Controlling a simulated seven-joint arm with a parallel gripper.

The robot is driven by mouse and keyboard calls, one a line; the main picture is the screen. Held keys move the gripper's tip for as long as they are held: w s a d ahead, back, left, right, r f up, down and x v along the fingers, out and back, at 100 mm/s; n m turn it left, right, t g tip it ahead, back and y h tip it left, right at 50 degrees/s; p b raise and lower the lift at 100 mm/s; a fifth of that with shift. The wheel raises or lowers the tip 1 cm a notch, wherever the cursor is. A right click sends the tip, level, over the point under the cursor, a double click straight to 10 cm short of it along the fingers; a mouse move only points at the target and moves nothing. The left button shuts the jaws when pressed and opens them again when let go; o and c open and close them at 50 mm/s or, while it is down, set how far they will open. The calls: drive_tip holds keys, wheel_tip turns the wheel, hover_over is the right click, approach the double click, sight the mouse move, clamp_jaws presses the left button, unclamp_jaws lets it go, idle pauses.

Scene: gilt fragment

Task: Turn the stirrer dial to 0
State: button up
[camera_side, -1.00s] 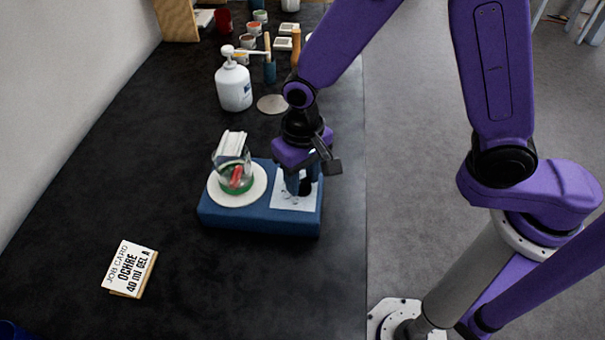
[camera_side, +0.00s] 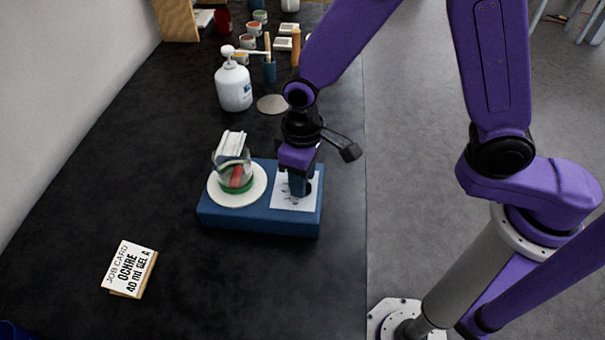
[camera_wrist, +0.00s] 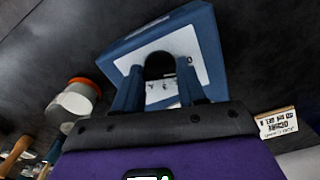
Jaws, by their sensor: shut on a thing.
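The blue stirrer (camera_side: 255,222) sits on the dark bench, with a round white plate (camera_side: 216,196) at its left and a white dial panel (camera_side: 285,203) at its right. A beaker with green at its base and a red item inside stands on the plate. The black dial (camera_wrist: 158,65) shows between my blue fingers in the wrist view. My gripper (camera_side: 300,188) points down over the panel and is shut on the dial. It also shows in the wrist view (camera_wrist: 158,85). My fingers hide part of the dial and its markings; I cannot read its setting.
The bench between the card and stirrer is clear.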

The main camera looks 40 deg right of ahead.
sight(310, 185)
idle(0.4)
drive_tip(key=o, duration=1.1)
drive_tip(key=shift+c, duration=0.2)
wheel_tip(310, 185, up, 18)
drive_tip(key=shift+f, duration=0.25)
drive_tip(key=shift+d, duration=0.1)
drive_tip(key=s+d+f+n, duration=0.3)
drive_tip(key=s+d, duration=0.5)
drive_tip(key=d, duration=0.2)
drive_tip(key=s+d+f+n, duration=0.3)
drive_tip(key=s+d, duration=0.6)
drive_tip(key=d, duration=0.1)
drive_tip(key=shift+s+f+n, duration=0.2)
drive_tip(key=shift+s+n, duration=0.1)
